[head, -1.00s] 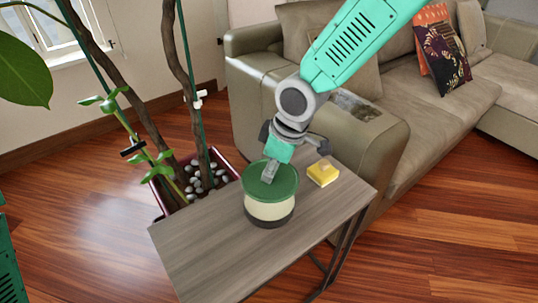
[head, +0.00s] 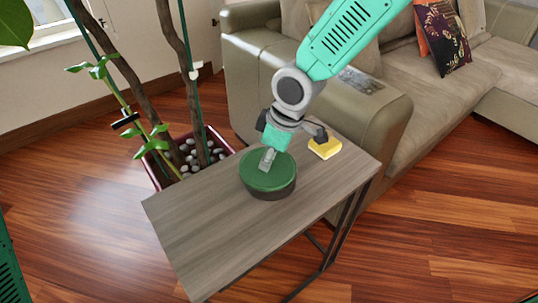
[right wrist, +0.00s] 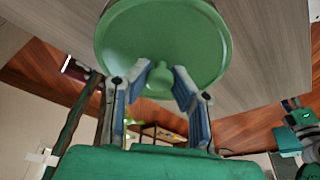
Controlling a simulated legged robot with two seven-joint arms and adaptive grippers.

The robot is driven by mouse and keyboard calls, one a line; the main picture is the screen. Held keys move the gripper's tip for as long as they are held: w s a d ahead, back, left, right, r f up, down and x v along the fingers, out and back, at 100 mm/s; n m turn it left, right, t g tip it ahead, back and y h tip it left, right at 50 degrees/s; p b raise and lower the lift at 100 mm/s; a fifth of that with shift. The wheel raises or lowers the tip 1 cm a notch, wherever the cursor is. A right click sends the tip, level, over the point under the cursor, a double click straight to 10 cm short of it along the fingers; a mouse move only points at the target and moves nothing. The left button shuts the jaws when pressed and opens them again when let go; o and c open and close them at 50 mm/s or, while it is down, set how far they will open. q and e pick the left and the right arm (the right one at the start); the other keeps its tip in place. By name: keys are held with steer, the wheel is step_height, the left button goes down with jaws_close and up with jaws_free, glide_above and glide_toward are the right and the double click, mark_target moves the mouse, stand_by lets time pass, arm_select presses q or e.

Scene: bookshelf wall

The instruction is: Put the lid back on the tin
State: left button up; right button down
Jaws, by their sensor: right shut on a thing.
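The round green lid (head: 284,174) sits level over the tin (head: 274,195) on the small wooden table. Only a dark band of the tin shows below the lid's rim; its cream part is hidden. My right gripper (head: 267,162) points down from above, shut on the lid's knob. In the right wrist view the two fingers (right wrist: 160,80) are on either side of the knob, and the lid (right wrist: 205,40) fills the top middle.
A yellow block (head: 325,149) lies on the wooden table (head: 205,230), right of the tin. The table's front left is clear. A potted plant with pale stones (head: 191,152) stands behind it, and a sofa (head: 330,105) stands behind to the right.

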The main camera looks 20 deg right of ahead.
steer(key=shift+d+f, duration=0.15)
steer(key=shift+d, duration=0.4)
steer(key=shift+a+p, duration=0.3)
steer(key=shift+a, duration=0.2)
arm_select(q)
steer(key=shift+d+r, duration=0.35)
steer(key=shift+r, duration=0.25)
arm_select(e)
steer(key=shift+d, duration=0.15)
arm_select(q)
steer(key=shift+a, duration=0.2)
arm_select(e)
steer(key=shift+r, duration=0.2)
arm_select(q)
steer(key=shift+d+r+p, duration=0.1)
steer(key=shift+r+p, duration=0.3)
steer(key=shift+p, duration=0.25)
arm_select(e)
steer(key=shift+d, duration=0.2)
arm_select(q)
steer(key=shift+r+p, duration=0.25)
steer(key=shift+p, duration=0.05)
arm_select(e)
steer(key=shift+s+f, duration=0.1)
steer(key=shift+f, duration=0.15)
arm_select(q)
steer(key=shift+r+p, duration=0.4)
steer(key=shift+r, duration=0.05)
